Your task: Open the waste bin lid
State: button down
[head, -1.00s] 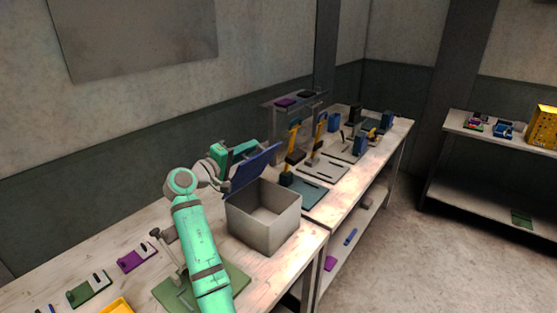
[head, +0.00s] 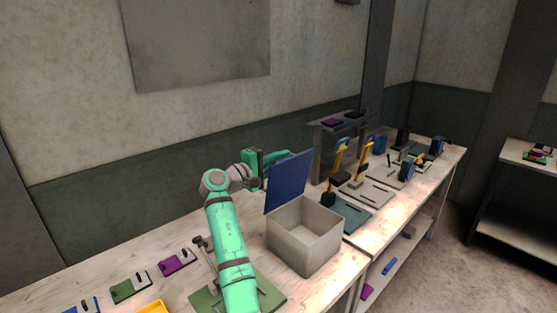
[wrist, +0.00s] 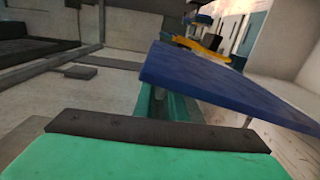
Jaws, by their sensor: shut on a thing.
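The waste bin (head: 305,240) is an open-topped grey box on the bench in the head view. Its blue lid (head: 288,182) stands raised, nearly upright, at the bin's back left edge. The bin's inside shows and looks empty. My gripper (head: 265,180) is at the left side of the lid and is shut on it; the lid partly hides the fingertips. In the wrist view the lid (wrist: 225,85) runs across the middle and right, with a green finger (wrist: 165,100) against its near edge.
The bench left of the bin holds a green mat (head: 268,295), a purple block (head: 177,261) and a green block (head: 130,289). A wall lies behind the bench.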

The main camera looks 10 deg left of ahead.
jog(key=shift+r, duration=0.2)
jog(key=c, duration=1.8)
grip_release()
jog(key=shift+c, duration=0.2)
jog(key=shift+f, duration=0.1)
jog(key=shift+s, duration=0.1)
jog(key=v, duration=1)
jog(key=shift+s+a, duration=0.2)
jog(key=shift+s, duration=0.05)
